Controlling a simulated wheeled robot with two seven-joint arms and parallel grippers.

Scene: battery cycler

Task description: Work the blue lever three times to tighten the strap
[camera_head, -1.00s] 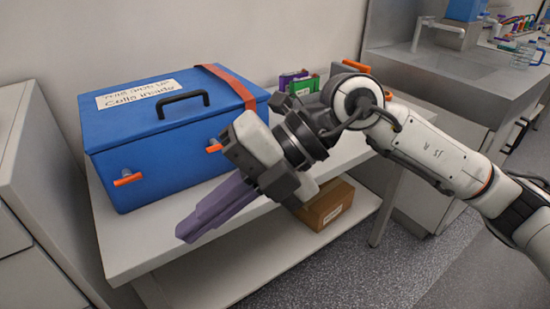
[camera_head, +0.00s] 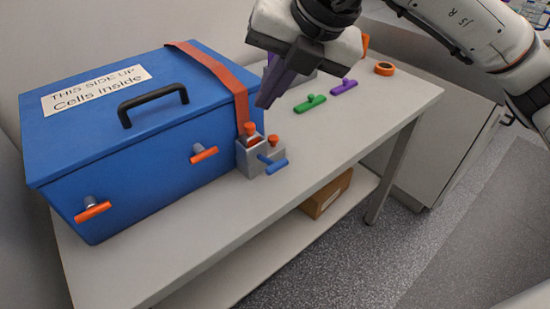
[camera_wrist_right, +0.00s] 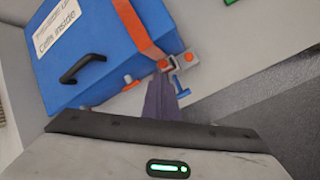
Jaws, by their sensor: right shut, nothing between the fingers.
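The blue lever (camera_head: 272,164) sticks out from the front of a small grey ratchet block (camera_head: 246,160) with orange knobs, at the right front of the blue box. It also shows in the right wrist view (camera_wrist_right: 181,88). The orange strap (camera_head: 228,78) runs over the box lid and down to the block. My right gripper (camera_head: 265,104) is shut and empty, its purple fingers pointing down above the block, apart from the lever. In the right wrist view its fingers (camera_wrist_right: 160,90) point towards the block. My left gripper is not in view.
The blue box (camera_head: 150,140) has a black handle and two orange-handled latches on its front. A green handle (camera_head: 310,103), a purple handle (camera_head: 343,86) and an orange ring (camera_head: 384,68) lie on the table (camera_head: 330,135) to the right. A cardboard box (camera_head: 325,195) sits on the lower shelf.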

